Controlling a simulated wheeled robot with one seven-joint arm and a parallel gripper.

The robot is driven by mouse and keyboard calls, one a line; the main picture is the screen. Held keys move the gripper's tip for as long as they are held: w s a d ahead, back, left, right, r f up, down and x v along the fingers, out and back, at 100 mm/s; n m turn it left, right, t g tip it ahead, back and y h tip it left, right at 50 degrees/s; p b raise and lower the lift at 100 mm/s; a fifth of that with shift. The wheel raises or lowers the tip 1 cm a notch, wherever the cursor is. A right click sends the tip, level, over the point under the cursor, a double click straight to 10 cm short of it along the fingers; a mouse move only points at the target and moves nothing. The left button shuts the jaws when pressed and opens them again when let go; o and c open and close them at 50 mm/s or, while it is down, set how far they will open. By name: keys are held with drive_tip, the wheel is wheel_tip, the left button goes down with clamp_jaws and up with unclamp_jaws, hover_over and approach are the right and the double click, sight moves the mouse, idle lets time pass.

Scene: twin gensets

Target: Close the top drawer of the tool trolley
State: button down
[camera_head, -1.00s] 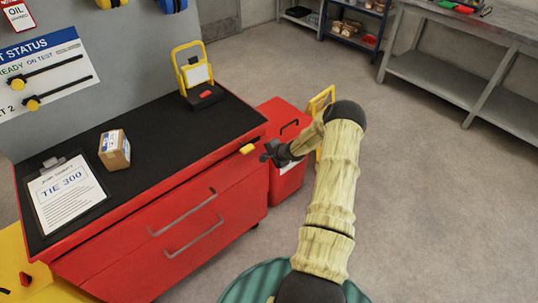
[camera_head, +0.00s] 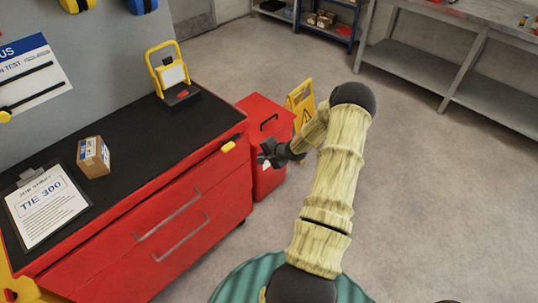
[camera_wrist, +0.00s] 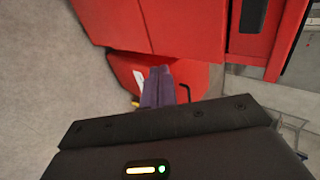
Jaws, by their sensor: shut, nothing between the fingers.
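The red tool trolley (camera_head: 225,190) with a black top stands at the left in the head view. Its front carries two grey bar handles, the upper one (camera_head: 168,213) on the top drawer and another (camera_head: 181,238) just below. How far the top drawer stands out is hard to tell. My gripper (camera_head: 268,155) is shut and empty, off the trolley's right front corner and apart from the handles. In the wrist view its dark fingers (camera_wrist: 158,88) are together, in front of a red box, with red trolley bodywork (camera_wrist: 185,25) above.
The red box (camera_head: 268,178) and a yellow floor sign (camera_head: 300,103) stand beyond the trolley's right end. A cardboard box (camera_head: 94,157), a clipboard (camera_head: 45,208) and a yellow work lamp (camera_head: 172,75) rest on the trolley. Grey floor (camera_head: 430,200) is clear at right.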

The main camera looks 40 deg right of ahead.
drive_tip(key=v, duration=0.4)
drive_tip(key=shift+a, duration=0.1)
idle(0.3)
drive_tip(key=s+a+r+n+g+h+p, duration=0.1)
drive_tip(key=s+a+r+n+g+p, duration=0.1)
drive_tip(key=a+r+n, duration=0.4)
drive_tip(key=s+a+r+n+g+h+p, duration=0.1)
drive_tip(key=s+a+r+n+g, duration=0.2)
drive_tip(key=a+r, duration=0.6)
drive_tip(key=s+a+r+n+g+p, duration=0.1)
drive_tip(key=s+a+r+n+p, duration=0.1)
drive_tip(key=s+a+r+n, duration=0.5)
drive_tip(key=s+a+r, duration=0.5)
drive_tip(key=s+a, duration=0.1)
drive_tip(key=s, duration=0.1)
drive_tip(key=shift+g+p, duration=0.3)
drive_tip(key=shift+r, duration=0.15)
